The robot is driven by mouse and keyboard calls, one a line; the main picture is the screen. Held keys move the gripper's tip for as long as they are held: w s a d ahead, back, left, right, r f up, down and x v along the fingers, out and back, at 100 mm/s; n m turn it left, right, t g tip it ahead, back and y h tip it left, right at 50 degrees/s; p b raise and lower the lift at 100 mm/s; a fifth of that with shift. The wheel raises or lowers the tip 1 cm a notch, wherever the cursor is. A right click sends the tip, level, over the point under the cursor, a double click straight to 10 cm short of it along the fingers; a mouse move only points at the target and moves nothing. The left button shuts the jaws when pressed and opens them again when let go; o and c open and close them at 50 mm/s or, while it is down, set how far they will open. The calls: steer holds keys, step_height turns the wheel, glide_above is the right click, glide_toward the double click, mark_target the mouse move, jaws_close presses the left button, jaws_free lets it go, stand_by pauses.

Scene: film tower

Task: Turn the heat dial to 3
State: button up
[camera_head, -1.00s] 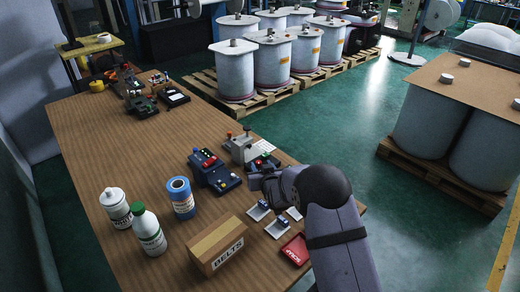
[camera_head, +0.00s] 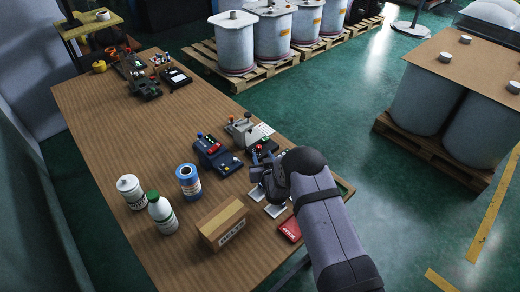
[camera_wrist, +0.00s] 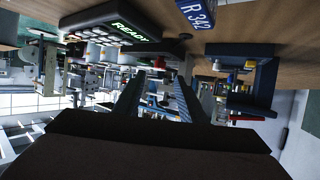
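I cannot make out for certain which knob is the heat dial, and no dial numbers are readable. A dark blue control box (camera_head: 213,153) with red, green and yellow buttons stands on the bench in the head view. My gripper (camera_head: 262,176) is to the right of and nearer than the control box, partly hidden by my own wrist. In the wrist view, which looks upside down, my gripper (camera_wrist: 160,90) has its two fingers apart with nothing between them.
A keypad unit reading READY (camera_wrist: 112,32) and a blue box with coloured knobs (camera_wrist: 247,80) show in the wrist view. Bottles (camera_head: 161,212), a blue-topped can (camera_head: 189,181), a BELTS carton (camera_head: 222,224) and a red card (camera_head: 289,230) stand nearby.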

mark_target(259, 148)
steer(key=shift+p+x, duration=0.4)
steer(key=shift+x, duration=3)
steer(key=shift+c, duration=0.2)
jaws_close()
